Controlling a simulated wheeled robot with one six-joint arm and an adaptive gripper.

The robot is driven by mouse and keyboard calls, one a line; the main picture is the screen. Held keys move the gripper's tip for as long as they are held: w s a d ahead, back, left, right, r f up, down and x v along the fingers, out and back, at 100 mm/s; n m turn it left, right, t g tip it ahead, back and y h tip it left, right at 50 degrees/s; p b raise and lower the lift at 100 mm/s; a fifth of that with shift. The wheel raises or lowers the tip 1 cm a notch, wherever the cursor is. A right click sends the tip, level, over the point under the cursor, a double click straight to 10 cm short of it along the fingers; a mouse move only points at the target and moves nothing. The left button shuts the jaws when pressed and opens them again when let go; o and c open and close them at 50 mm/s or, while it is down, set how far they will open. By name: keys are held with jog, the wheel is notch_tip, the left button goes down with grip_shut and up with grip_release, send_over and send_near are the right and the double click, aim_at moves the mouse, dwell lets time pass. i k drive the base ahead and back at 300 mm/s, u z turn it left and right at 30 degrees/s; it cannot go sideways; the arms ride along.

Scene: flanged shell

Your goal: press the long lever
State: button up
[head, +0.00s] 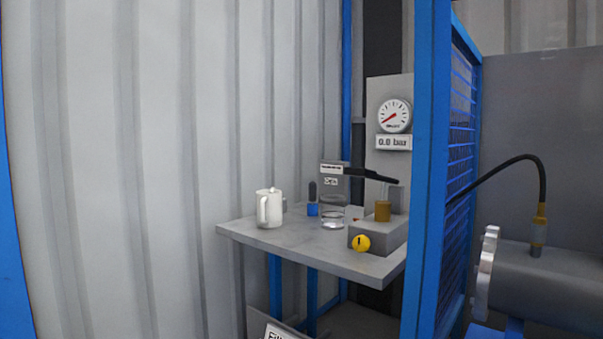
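The long lever (372,174) looks like a thin black bar above the table, in the right half of the head view. It slopes slightly down to the right over a grey pump block (391,232) with a brass cylinder (383,211) on top. A round yellow knob (361,243) is on the block's front. A dial gauge (395,116) stands behind, above a display (394,142) reading 0.0 bar. My gripper is not in view.
The grey table (290,238) also holds a white jug (268,208), a clear glass vessel (333,214) and a small blue item (312,209). A blue post (425,190) and mesh panel stand close on the right. A grey flanged shell (540,285) with a black hose lies beyond.

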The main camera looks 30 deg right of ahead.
aim_at(353, 171)
jog(key=u, duration=0.3)
jog(key=k, duration=0.9)
jog(key=z, duration=1.1)
jog(key=i, duration=0.5)
jog(key=k, duration=1.2)
jog(key=u, duration=0.6)
jog(key=i, duration=1.25)
jog(key=z, duration=0.75)
jog(key=i, duration=0.2)
jog(key=z, duration=0.35)
